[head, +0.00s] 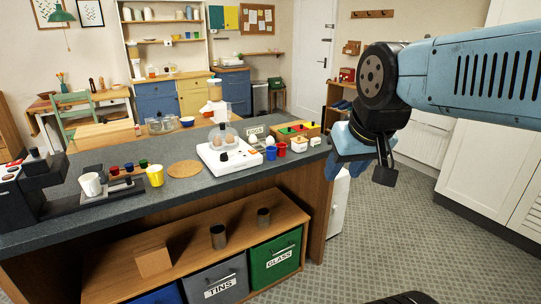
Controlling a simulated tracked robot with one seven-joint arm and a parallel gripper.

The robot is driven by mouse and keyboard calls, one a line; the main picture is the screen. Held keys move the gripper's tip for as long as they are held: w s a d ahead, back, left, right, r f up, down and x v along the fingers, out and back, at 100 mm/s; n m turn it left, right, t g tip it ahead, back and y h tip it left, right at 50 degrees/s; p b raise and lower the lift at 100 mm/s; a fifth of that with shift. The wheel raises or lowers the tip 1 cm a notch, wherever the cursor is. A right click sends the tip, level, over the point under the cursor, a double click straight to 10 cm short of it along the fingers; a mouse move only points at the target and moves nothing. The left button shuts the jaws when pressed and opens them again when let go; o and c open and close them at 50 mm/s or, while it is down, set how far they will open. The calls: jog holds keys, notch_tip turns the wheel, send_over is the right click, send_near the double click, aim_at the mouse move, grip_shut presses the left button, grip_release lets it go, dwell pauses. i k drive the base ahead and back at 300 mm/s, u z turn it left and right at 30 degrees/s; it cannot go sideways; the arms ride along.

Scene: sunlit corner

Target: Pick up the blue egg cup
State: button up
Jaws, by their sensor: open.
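The blue egg cup (271,153) is small and stands near the front edge of the dark counter (222,168), in the middle of the head view. A white rounded thing shows just above its rim; I cannot tell whether it sits in the cup or behind it. A red egg cup (282,149) stands close to its right. My gripper (362,172) is open and empty. It hangs past the counter's right end, to the right of the blue egg cup and well apart from it.
A white appliance (228,157) with a clear dome stands left of the cups. Small white pots (299,145) stand to their right, before a wooden tray (296,130) with coloured pieces. A yellow cup (155,175) and cork mat (185,168) are further left. Floor (385,225) right of the counter is clear.

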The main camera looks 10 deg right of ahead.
aim_at(271, 154)
jog(key=z, duration=0.05)
jog(key=i, duration=0.95)
jog(key=u, duration=0.1)
